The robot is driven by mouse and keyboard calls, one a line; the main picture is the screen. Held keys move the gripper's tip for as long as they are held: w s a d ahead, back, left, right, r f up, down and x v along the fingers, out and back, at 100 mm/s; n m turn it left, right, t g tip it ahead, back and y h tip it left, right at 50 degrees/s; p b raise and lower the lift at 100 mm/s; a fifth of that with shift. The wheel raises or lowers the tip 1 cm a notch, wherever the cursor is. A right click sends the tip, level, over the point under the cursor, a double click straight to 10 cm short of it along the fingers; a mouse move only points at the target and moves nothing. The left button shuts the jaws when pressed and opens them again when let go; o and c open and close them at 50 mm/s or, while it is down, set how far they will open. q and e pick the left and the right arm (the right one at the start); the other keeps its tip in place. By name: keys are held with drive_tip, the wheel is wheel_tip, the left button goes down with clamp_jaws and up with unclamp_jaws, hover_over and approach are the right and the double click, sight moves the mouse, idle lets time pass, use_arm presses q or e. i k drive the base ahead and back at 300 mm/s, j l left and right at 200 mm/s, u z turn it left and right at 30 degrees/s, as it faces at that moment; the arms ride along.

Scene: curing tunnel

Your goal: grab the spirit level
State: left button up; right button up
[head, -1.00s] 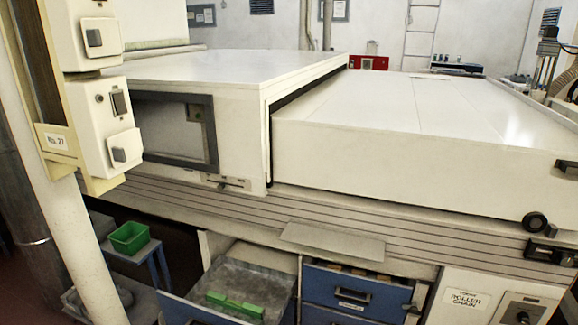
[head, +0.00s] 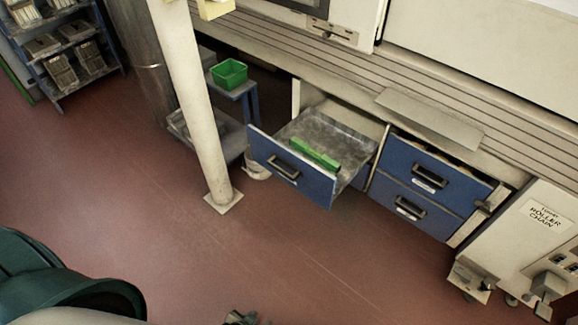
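The spirit level, a bright green bar (head: 315,153), lies in an open blue-fronted drawer (head: 290,178) under the long machine. It rests on the grey drawer floor, close behind the front panel, and nothing covers it. My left gripper (head: 241,318) just shows as a small dark shape at the bottom edge of the head view. It is well below and apart from the drawer, and most of it is cut off, so its opening cannot be told. My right gripper is not in view.
A pale post (head: 195,105) stands on the floor left of the open drawer. Behind it a green bin (head: 229,73) sits on a small blue stand. Closed blue drawers (head: 425,175) and a roller chain cabinet (head: 535,225) are to the right. The red floor (head: 250,250) before the drawer is clear.

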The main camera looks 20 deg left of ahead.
sight(328, 163)
drive_tip(key=i+j, duration=0.2)
drive_tip(key=i, duration=0.35)
drive_tip(key=i+j, duration=0.2)
drive_tip(key=i, duration=0.35)
